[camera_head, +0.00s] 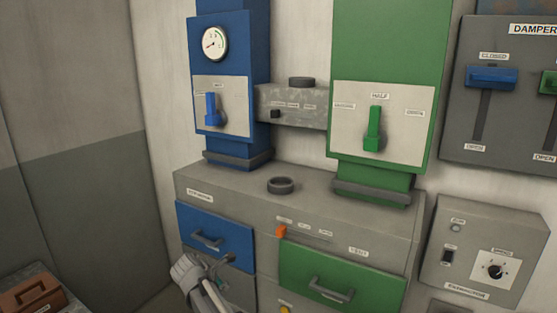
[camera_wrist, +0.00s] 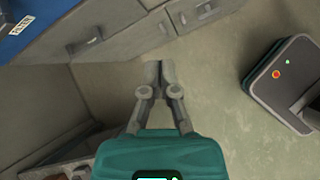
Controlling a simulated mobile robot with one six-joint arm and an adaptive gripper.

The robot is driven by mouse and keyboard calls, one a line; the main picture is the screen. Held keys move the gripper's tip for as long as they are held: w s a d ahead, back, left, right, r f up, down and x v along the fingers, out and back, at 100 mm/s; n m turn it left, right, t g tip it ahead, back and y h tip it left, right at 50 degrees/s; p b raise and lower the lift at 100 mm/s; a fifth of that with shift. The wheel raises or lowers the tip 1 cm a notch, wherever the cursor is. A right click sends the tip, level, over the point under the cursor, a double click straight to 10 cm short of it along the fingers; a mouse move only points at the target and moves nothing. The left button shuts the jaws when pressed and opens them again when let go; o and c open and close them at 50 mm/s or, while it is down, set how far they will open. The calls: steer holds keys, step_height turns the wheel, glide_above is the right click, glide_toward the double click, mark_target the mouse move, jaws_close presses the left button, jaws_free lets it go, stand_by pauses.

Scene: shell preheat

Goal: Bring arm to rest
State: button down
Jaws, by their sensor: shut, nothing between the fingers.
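My gripper (camera_wrist: 160,72) is shut and empty in the wrist view, its two grey fingers together over bare floor. In the head view my arm's end (camera_head: 205,280) is low in the picture, in front of the cabinet near the blue drawer (camera_head: 215,238). It overlaps the drawer's lower edge in that view; I cannot tell whether it touches. The fingertips are hard to make out there.
A grey cabinet (camera_head: 350,220) holds the blue drawer and a green drawer (camera_head: 340,278), both with protruding handles. A grey control box (camera_head: 480,250) is at the right. A brown handled object (camera_head: 30,297) is at lower left. Open floor (camera_wrist: 215,95) lies below my gripper.

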steer(key=s+d+f+m+g+y, duration=0.1)
steer(key=s+d+f+m+g, duration=0.1)
steer(key=s+d+m, duration=0.3)
steer(key=s+d+f+m+g+y+b, duration=0.1)
steer(key=s+d+m, duration=0.4)
steer(key=d+m, duration=0.6)
steer(key=s+d+f+m+g+y+b, duration=0.1)
steer(key=s+d+m, duration=0.4)
steer(key=d, duration=1.3)
steer(key=shift+s+d+f+m+g+y, duration=0.25)
steer(key=shift+f+m+g+y, duration=0.7)
steer(key=shift+m, duration=1.15)
steer(key=shift+s+a+f+b, duration=0.1)
steer(key=shift+s+f+b, duration=0.05)
steer(key=shift+f+b, duration=0.15)
